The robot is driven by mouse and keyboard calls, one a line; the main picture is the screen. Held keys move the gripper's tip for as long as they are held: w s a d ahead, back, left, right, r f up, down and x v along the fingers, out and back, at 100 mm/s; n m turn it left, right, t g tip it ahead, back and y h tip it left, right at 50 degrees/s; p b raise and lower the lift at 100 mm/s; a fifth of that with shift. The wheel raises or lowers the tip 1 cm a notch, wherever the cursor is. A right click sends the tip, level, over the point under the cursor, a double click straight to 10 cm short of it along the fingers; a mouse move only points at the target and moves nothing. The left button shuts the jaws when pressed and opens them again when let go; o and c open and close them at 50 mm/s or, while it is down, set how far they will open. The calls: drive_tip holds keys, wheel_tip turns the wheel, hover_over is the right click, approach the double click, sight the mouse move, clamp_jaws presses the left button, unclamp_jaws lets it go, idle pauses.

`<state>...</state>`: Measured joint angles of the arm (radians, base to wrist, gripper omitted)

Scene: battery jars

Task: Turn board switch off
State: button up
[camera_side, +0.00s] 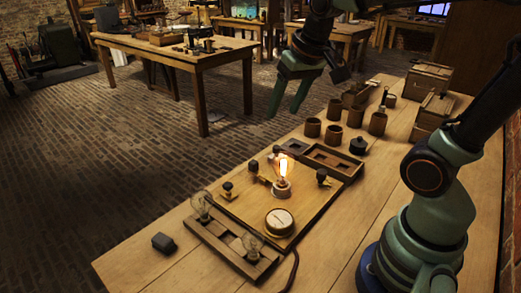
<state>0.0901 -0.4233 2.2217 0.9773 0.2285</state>
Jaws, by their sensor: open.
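The wooden board (250,206) lies on the bench at the middle of the view. A glowing bulb (283,172) stands upright on it in a round socket. A round dial gauge (279,221) sits at its front. Small dark knobs or posts, one at the left (227,190) and one at the right (322,175), stand near the board's edges. I cannot tell for sure which small part is the switch. My gripper (285,115) is open and empty, high above and behind the board, with its fingers pointing down. It touches nothing.
A wooden tray (217,232) with unlit bulbs lies along the board's front left. Another tray (332,161) lies behind the board. Several brown jars (355,115) and wooden boxes (428,80) stand farther back. A dark block (164,243) sits near the left edge.

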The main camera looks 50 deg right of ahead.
drive_tip(key=w+d+f+m+g, duration=0.2)
drive_tip(key=w+d+m, duration=0.3)
drive_tip(key=w+d, duration=0.15)
drive_tip(key=m+g, duration=0.2)
drive_tip(key=m, duration=0.4)
hover_over(277, 147)
wheel_tip(277, 147, down, 8)
wheel_tip(277, 147, down, 11)
clamp_jaws()
